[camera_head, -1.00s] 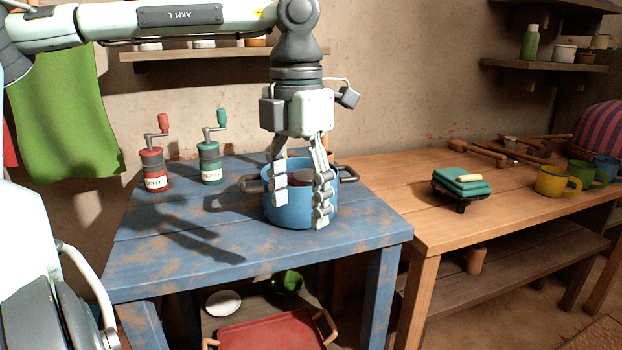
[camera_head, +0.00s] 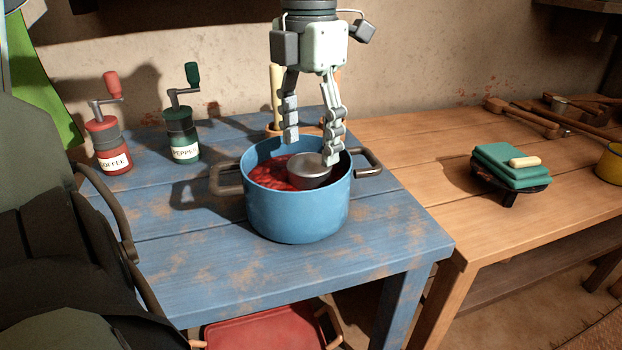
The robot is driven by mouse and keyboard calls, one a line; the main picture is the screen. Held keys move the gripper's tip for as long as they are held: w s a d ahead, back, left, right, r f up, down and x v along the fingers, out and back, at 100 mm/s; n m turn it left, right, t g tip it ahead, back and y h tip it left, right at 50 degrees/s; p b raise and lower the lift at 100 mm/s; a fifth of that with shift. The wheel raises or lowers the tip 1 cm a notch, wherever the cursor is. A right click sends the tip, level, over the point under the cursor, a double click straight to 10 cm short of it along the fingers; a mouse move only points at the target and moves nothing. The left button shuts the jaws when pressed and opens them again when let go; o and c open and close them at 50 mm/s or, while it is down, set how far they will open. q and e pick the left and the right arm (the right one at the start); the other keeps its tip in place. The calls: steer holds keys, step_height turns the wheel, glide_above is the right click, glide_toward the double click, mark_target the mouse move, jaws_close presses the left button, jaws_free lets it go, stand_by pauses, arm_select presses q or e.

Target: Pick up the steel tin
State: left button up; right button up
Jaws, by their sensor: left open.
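The steel tin (camera_head: 311,172) is a short round silver can. It sits inside a blue pot (camera_head: 297,216) with two handles, on or among red contents (camera_head: 268,172). The pot stands on the blue worn table. My left gripper (camera_head: 312,152) is above the pot, fingers pointing down and spread apart. Its right fingertip is close to the tin's rim; whether they touch I cannot tell. The left fingertip is over the back of the pot, and nothing shows held between the fingers. My right gripper is not in view.
A red coffee grinder (camera_head: 109,145) and a green pepper grinder (camera_head: 182,135) stand at the back left of the blue table (camera_head: 200,262). A wooden table (camera_head: 420,170) to the right holds a small stand with green cloths (camera_head: 510,165). The blue table's front is clear.

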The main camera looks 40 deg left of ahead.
mark_target(310, 178)
arm_select(q)
steer(key=f, duration=0.5)
steer(key=shift+s+d+f, duration=0.25)
steer(key=shift+f, duration=0.1)
steer(key=shift+f+p, duration=0.3)
steer(key=shift+f, duration=0.25)
steer(key=shift+c, duration=0.8)
steer(key=c, duration=0.8)
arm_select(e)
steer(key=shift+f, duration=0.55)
